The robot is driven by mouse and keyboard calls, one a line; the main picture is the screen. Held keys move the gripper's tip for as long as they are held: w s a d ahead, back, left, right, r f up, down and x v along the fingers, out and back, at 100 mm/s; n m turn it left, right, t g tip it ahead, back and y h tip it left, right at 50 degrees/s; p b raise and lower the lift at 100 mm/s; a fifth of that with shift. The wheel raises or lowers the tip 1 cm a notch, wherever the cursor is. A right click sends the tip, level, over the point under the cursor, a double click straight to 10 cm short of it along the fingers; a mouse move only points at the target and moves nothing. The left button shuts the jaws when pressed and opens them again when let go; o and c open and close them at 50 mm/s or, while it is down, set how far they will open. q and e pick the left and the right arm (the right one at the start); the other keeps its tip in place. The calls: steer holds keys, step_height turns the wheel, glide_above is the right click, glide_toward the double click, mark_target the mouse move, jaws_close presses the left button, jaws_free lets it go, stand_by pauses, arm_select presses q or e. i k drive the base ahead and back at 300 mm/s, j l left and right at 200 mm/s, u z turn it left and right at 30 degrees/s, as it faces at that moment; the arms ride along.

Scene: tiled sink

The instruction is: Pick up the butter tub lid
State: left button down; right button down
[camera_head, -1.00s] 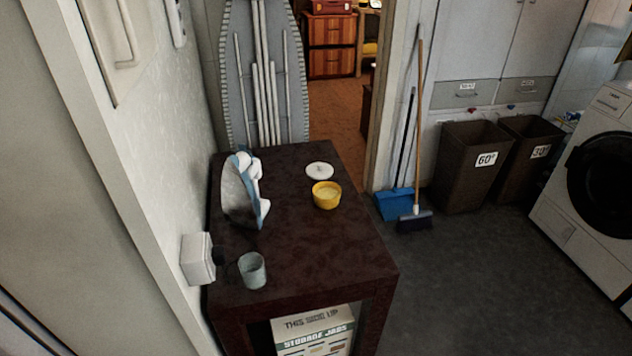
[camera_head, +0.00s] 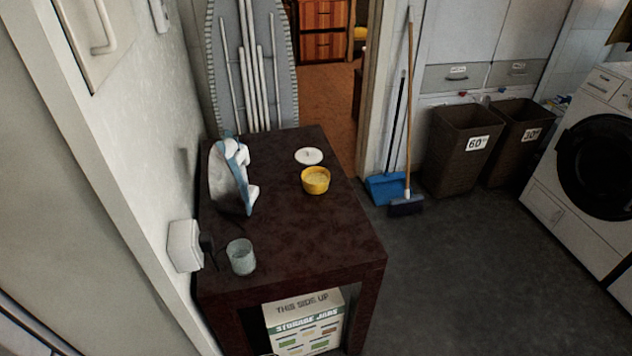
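The white round lid (camera_head: 309,156) with a small knob lies flat near the far right part of the dark red-brown table (camera_head: 300,230). The yellow butter tub (camera_head: 316,181) stands uncovered just in front of the lid, with pale yellow contents showing. The lid and tub look close together; I cannot tell whether they touch. Neither of my grippers is in view.
An iron (camera_head: 231,178) stands upright on the table's left, near the wall. A grey cup (camera_head: 241,257) is at the near left. A storage jars box (camera_head: 305,322) sits beneath the tabletop. The table's right half is clear in front of the tub.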

mark_target(306, 156)
steer(key=i+l, duration=0.15)
steer(key=l, duration=0.2)
steer(key=i+l+u, duration=0.1)
steer(key=l, duration=0.25)
steer(key=i+l+u, duration=0.1)
steer(key=i+l, duration=0.15)
steer(key=l, duration=0.15)
steer(key=i+l, duration=0.1)
steer(key=l, duration=0.25)
steer(key=i+l+u, duration=0.1)
steer(key=l, duration=0.3)
steer(key=i+l, duration=0.15)
steer(key=l, duration=0.25)
steer(key=i+u, duration=0.05)
